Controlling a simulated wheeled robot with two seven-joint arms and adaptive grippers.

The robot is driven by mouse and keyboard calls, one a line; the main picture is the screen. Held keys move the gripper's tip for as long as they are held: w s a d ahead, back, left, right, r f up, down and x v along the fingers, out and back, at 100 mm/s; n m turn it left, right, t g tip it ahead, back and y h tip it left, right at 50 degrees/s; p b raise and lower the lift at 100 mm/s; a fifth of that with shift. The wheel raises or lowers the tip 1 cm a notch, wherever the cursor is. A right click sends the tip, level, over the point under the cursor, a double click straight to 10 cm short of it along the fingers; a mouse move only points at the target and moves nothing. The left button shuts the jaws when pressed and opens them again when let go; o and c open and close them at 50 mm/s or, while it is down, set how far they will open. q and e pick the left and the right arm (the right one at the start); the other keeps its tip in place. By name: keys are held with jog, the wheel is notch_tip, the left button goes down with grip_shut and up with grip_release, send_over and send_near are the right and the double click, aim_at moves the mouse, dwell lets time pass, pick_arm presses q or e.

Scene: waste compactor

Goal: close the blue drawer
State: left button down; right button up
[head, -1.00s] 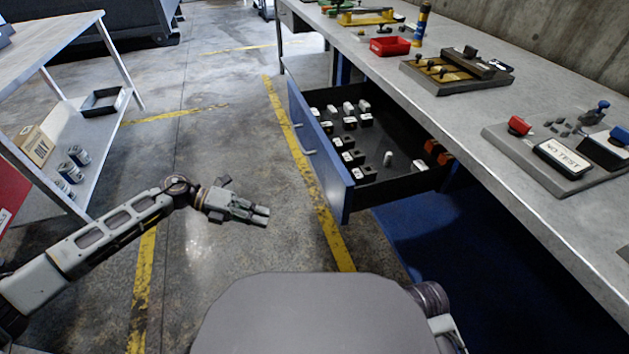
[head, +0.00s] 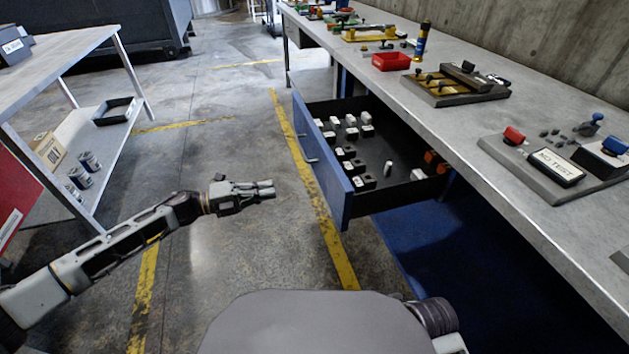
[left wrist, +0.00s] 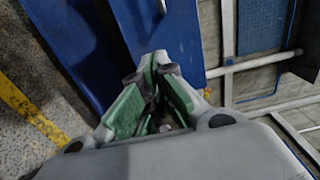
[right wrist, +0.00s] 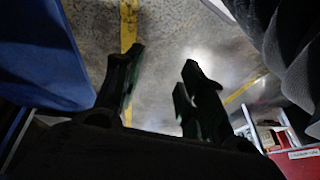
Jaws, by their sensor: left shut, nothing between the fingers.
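The blue drawer (head: 322,172) is pulled well out from under the grey workbench in the head view. Its handle (head: 305,148) is on the blue front panel, and several small white and black parts lie inside. My left gripper (head: 272,188) is shut and empty, to the left of the drawer front and apart from it. In the left wrist view its closed fingertips (left wrist: 156,62) point at a blue panel with a handle, which looks like the drawer front (left wrist: 180,35). My right gripper (right wrist: 164,60) shows only in the right wrist view, with its dark fingers apart and nothing between them.
A shelf table (head: 75,150) with cans and a box stands at the left.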

pick_arm(q)
jog(key=shift+w+d, duration=0.1)
jog(key=shift+d, duration=0.1)
pick_arm(e)
jog(key=shift+f, duration=0.1)
pick_arm(q)
jog(key=b, duration=0.3)
send_near(324, 178)
jog(key=shift+x, duration=3.55)
pick_arm(e)
notch_tip(324, 178, down, 7)
jog(key=a+t+y, duration=0.1)
jog(key=a, duration=0.1)
jog(key=shift+w+r, duration=0.2)
jog(key=shift+w, duration=0.25)
pick_arm(q)
jog(key=shift+d, duration=0.25)
pick_arm(e)
jog(key=shift+d, duration=0.1)
